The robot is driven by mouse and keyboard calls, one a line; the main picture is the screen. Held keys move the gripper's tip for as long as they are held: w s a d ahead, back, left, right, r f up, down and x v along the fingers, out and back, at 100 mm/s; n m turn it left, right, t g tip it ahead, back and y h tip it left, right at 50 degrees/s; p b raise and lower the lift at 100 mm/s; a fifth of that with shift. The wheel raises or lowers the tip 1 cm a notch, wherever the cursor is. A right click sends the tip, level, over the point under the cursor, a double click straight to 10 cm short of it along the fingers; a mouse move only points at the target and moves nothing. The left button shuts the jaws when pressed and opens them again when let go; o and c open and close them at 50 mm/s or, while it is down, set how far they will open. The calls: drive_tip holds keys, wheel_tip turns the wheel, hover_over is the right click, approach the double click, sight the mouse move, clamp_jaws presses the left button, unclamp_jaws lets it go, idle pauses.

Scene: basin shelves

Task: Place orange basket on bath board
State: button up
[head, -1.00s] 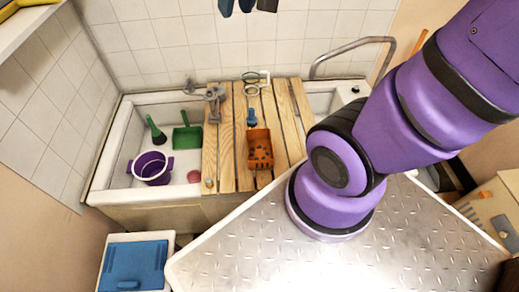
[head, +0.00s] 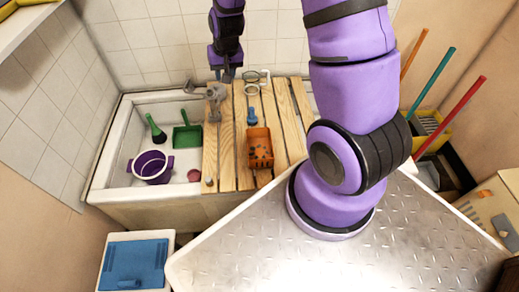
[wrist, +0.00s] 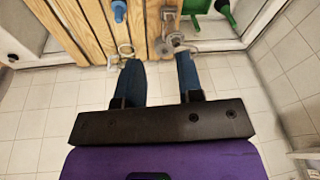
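The orange basket (head: 260,147) sits on the slatted wooden bath board (head: 227,160), toward its front and right of its middle. The board lies across the white tub. My gripper (head: 224,75) is at the back end of the board near the tiled wall, well away from the basket. In the wrist view my gripper (wrist: 158,62) has its two blue fingers apart with nothing between them, so it is open. The basket is not visible in the wrist view.
A metal tap (head: 215,95) stands near my gripper. The tub holds a purple pot (head: 151,167), a green dustpan (head: 187,137) and a green brush (head: 155,127). Coloured poles (head: 432,77) stand at right.

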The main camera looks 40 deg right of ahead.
wheel_tip(320, 180, down, 13)
drive_tip(key=d+m, duration=0.1)
drive_tip(key=d, duration=0.1)
drive_tip(key=m+g, duration=0.1)
drive_tip(key=g, duration=0.1)
approach(260, 148)
drive_tip(key=shift+h, duration=0.4)
drive_tip(key=shift+w+a+f, duration=0.35)
drive_tip(key=shift+a+f, duration=0.5)
drive_tip(key=shift+a, duration=0.15)
drive_tip(key=shift+w+a+f, duration=0.4)
drive_tip(key=shift+a+f, duration=0.4)
drive_tip(key=shift+a, duration=0.15)
drive_tip(key=shift+w+a+f, duration=0.35)
drive_tip(key=shift+a+f, duration=0.5)
drive_tip(key=shift+a, duration=0.15)
drive_tip(key=shift+c, duration=0.2)
clamp_jaws()
